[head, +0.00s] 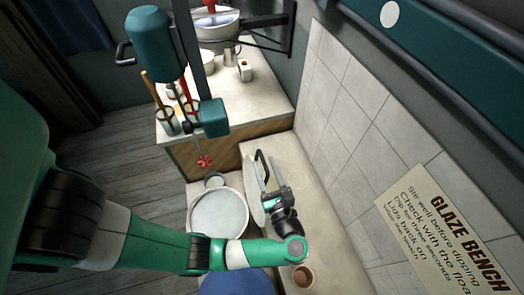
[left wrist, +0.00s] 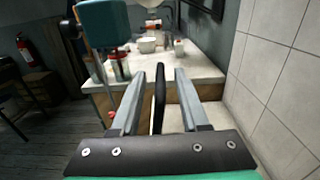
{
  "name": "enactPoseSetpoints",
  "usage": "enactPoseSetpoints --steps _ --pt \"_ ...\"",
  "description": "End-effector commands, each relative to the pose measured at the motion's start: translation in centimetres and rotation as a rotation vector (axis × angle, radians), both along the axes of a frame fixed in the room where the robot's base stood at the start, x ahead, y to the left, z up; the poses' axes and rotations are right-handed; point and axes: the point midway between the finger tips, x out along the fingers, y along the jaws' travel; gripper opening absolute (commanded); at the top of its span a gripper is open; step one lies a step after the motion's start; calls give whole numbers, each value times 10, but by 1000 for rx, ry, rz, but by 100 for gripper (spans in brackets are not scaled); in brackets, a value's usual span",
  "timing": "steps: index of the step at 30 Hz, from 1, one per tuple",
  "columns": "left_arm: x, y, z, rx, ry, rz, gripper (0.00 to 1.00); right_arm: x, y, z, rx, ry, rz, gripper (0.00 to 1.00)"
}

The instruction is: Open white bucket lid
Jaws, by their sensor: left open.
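The white bucket (head: 218,214) stands on the bench with its mouth uncovered and pale liquid inside. A white lid (head: 252,191) stands steeply tilted at the bucket's right side, seen nearly edge-on. Its black handle (head: 259,158) also shows in the left wrist view (left wrist: 160,95). My left gripper (head: 271,176) is at the lid, just right of the bucket. Its fingers are open, and the black handle lies between them with gaps on both sides. The gripper hides part of the lid. My right gripper is not in view.
A mixer with a red paddle (head: 205,161) hangs behind the bucket. A small cup (head: 214,181) sits behind the bucket's rim, and a terracotta cup (head: 303,276) stands near the front. A tiled wall (head: 345,110) bounds the bench at right. A counter (head: 255,98) lies beyond.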

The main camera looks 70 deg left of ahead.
Motion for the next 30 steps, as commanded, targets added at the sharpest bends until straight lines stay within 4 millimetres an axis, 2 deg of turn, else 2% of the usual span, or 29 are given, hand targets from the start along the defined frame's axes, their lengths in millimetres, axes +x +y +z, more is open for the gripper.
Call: enactPoseSetpoints --steps 3,6,15,16,23,30 --pt "-1 22 1 1 0 4 45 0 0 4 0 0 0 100" --pt "0 31 0 1 0 1 45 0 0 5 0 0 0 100" --pt "0 36 0 0 0 -1 45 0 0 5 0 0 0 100" --pt "0 36 0 0 0 -1 43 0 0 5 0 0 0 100" --pt "0 35 0 1 0 -1 2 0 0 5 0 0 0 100" --pt "1 35 0 1 -1 -2 0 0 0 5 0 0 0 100"
